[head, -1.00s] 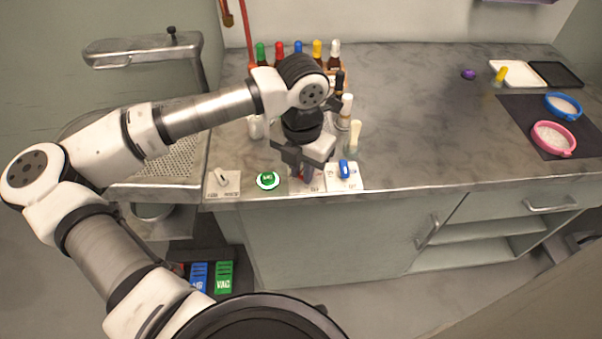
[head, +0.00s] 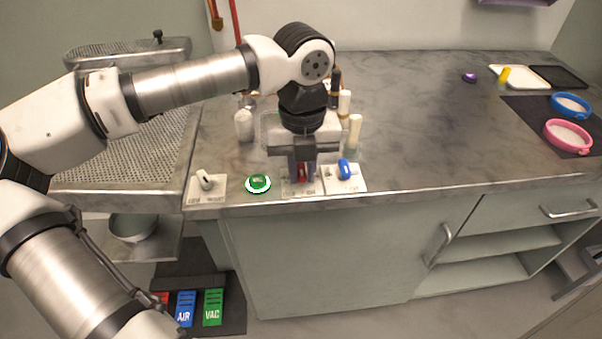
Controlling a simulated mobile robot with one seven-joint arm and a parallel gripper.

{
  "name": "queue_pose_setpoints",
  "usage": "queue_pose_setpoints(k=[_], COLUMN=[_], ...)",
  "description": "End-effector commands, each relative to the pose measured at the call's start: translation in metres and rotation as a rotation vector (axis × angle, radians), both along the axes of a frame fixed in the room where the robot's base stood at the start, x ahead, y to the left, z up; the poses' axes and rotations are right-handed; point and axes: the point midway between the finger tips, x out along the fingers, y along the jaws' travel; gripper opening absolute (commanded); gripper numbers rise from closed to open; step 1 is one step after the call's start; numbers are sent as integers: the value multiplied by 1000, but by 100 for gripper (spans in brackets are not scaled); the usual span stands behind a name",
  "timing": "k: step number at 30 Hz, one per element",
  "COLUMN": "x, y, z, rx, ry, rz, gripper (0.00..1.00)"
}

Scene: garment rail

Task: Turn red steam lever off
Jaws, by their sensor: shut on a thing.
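The red steam lever (head: 302,173) stands on a small white plate (head: 290,188) at the front edge of the grey marbled counter. My gripper (head: 302,176) points down over this plate, with its fingers shut on the red lever. The fingers hide much of the lever, and the plate's lettering is partly covered, so I cannot read the lever's setting.
A blue lever (head: 344,169) stands close on the right. Bottles (head: 354,130) stand behind my gripper. The counter's middle right is clear.

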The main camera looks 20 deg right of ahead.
Motion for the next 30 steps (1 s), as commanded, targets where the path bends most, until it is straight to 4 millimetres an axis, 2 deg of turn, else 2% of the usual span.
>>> queue_pose_setpoints(k=[14,15,19,30], x=[0,0,0,0], y=[0,0,0,0], z=[1,1,0,5], rx=[-1,-1,-1,0], ry=[1,1,1,-1], rz=[16,16,15,15], gripper=[0,20,37,38])
